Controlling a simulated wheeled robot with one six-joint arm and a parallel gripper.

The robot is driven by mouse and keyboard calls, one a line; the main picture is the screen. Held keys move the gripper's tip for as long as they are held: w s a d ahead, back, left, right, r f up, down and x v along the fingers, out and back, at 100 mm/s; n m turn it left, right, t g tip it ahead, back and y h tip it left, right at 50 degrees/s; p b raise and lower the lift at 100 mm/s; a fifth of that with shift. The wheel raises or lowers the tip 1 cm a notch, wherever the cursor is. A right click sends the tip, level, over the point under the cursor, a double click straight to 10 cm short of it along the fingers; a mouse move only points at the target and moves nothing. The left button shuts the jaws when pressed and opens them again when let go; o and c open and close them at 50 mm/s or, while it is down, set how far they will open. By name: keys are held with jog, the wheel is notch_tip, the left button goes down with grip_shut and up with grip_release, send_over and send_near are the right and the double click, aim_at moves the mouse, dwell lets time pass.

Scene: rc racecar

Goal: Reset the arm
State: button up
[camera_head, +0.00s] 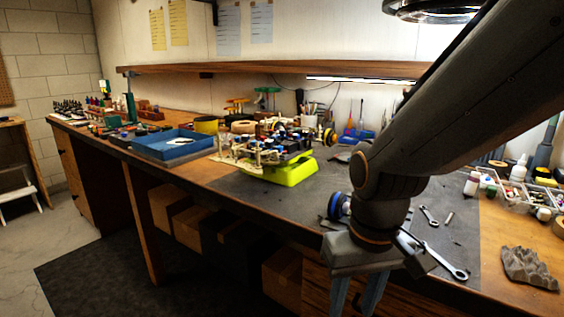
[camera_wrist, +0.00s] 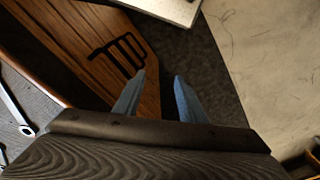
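My arm reaches in from the upper right of the head view and bends down at the wrist over the bench's front edge. My gripper (camera_head: 356,302) points downward there, its fingers cut off by the bottom of the picture. In the wrist view my gripper (camera_wrist: 160,85) shows two blue-grey fingers standing apart with nothing between them. Below them are a wooden bench front with a black handle (camera_wrist: 118,55), a dark mat and pale floor.
The workbench (camera_head: 240,185) carries a blue tray (camera_head: 172,145), a yellow-green stand (camera_head: 283,172) with a chassis on it, wrenches (camera_head: 428,214) and a grey lump (camera_head: 528,267). A long shelf (camera_head: 270,69) runs above. The floor (camera_head: 45,235) at left is open.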

jog(key=d+r+m+p, duration=0.1)
jog(key=d+r+p, duration=0.2)
jog(key=r+p, duration=0.7)
jog(key=d+r+m+t+p, duration=0.1)
jog(key=d+r+p, duration=0.3)
jog(key=r+p, duration=0.5)
jog(key=shift+s+d+r+t+h+p, duration=0.3)
jog(key=shift+r+p, duration=0.1)
jog(key=shift+p, duration=2.3)
